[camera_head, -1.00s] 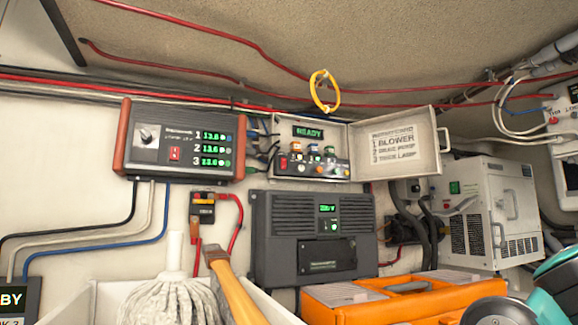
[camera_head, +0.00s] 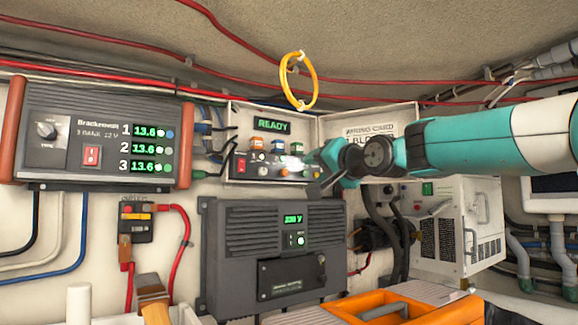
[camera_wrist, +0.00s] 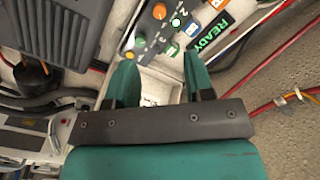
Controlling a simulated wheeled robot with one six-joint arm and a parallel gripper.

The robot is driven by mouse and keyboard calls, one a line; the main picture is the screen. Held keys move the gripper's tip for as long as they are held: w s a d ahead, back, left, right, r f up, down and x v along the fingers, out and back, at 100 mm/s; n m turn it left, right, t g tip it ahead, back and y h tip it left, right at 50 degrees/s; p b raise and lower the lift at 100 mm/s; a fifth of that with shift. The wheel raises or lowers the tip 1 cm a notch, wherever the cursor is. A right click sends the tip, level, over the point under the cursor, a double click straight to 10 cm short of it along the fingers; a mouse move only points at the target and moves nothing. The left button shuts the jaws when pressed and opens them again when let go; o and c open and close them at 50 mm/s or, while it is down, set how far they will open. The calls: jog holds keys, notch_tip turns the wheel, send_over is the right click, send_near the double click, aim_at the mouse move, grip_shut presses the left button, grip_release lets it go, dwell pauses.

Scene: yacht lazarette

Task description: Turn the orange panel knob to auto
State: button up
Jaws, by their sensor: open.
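The orange knob (camera_wrist: 159,11) shows near the top edge of the wrist view, on the open control box. In the head view it looks like the small orange knob (camera_head: 283,172) in the box's lower row, though it is too small to read its setting. My gripper (camera_head: 321,176) is at the right end of the box. In the wrist view my gripper (camera_wrist: 160,78) is open and empty, its two teal fingers apart and short of the knob.
The box has a lit READY display (camera_head: 272,124) and a red switch (camera_head: 241,165). Its open lid (camera_head: 340,125) is partly behind my arm. A yellow ring (camera_head: 299,80) hangs above. A grey unit (camera_head: 272,255) is below, and a charger (camera_head: 100,140) is left.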

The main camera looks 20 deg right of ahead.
aim_at(286, 172)
jog(key=p+x, duration=0.5)
jog(key=x, duration=0.6)
jog(key=shift+w+a+p, duration=0.15)
jog(key=shift+w+p, duration=0.1)
jog(key=shift+p, duration=0.15)
jog(key=shift+w+a+f, duration=0.1)
jog(key=shift+w, duration=0.3)
grip_shut()
